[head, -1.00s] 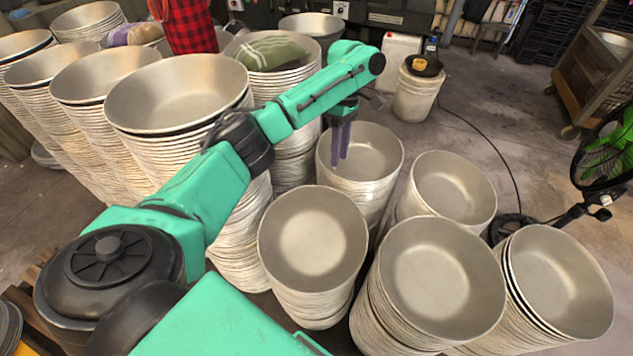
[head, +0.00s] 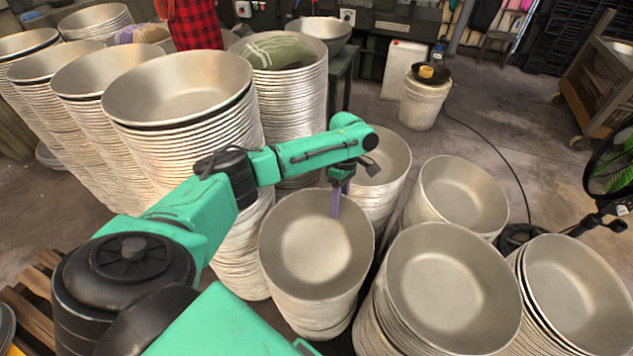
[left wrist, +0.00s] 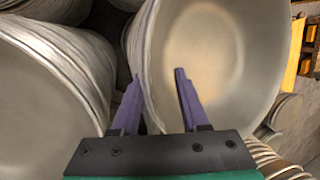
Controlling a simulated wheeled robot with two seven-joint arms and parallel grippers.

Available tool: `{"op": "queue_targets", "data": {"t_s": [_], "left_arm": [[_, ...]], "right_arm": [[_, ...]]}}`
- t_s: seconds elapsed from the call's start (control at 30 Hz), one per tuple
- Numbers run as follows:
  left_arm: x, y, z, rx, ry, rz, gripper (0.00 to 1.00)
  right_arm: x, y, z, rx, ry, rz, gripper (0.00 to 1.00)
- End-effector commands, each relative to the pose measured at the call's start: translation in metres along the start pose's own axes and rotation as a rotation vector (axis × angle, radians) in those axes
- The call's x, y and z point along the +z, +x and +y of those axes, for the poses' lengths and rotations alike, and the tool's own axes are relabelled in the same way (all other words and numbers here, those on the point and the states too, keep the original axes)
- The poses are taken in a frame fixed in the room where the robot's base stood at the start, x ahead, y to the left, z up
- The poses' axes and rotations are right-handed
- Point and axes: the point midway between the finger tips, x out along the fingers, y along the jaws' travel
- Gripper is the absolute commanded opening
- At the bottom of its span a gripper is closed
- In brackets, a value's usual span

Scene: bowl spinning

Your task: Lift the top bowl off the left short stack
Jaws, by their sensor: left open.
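The top bowl (head: 308,250) of the left short stack is a wide grey metal bowl, level on the bowls below it. My left gripper (head: 338,203) is at the far right part of its rim, pointing down, with its purple fingers open. In the left wrist view the same bowl (left wrist: 215,60) fills the upper middle. There the left gripper (left wrist: 159,82) has one finger over the bowl's inside and the other outside the wall, with the rim running between them. I cannot tell whether either finger touches it. My right gripper is not in view.
Other short stacks stand close by: one behind (head: 385,165), one at right (head: 450,290), more farther right. Tall bowl stacks (head: 180,90) rise at left beside my arm. A fan (head: 612,165) stands at the right edge. Open floor (head: 500,130) lies at the back right.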

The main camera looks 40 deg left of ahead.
Motion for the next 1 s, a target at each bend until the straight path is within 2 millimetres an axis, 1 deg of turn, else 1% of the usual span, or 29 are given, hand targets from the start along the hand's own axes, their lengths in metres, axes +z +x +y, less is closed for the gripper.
{"op": "queue_targets", "data": {"t_s": [0.13,0.17,0.2,0.23,0.27,1.0], "left_arm": [[0.0002,-0.0007,0.0001,0.001,0.0,0.0,0.45],[0.0002,-0.0007,0.0001,0.001,0.0,0.0,0.33],[0.0002,-0.0008,0.0001,0.001,0.0,0.0,0.18],[0.0002,-0.0008,0.0001,0.001,0.0,0.0,0.06],[0.0002,-0.0009,0.0001,0.001,0.0,0.0,0.0],[0.0,-0.001,0.0009,0.004,0.001,0.0,0.0]], "right_arm": [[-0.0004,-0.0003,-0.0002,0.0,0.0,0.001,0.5],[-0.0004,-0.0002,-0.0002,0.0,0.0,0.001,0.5],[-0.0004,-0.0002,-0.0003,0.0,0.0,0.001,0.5],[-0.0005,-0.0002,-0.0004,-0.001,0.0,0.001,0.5],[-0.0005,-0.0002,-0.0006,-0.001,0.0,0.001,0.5],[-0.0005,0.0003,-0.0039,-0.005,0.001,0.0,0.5]]}}
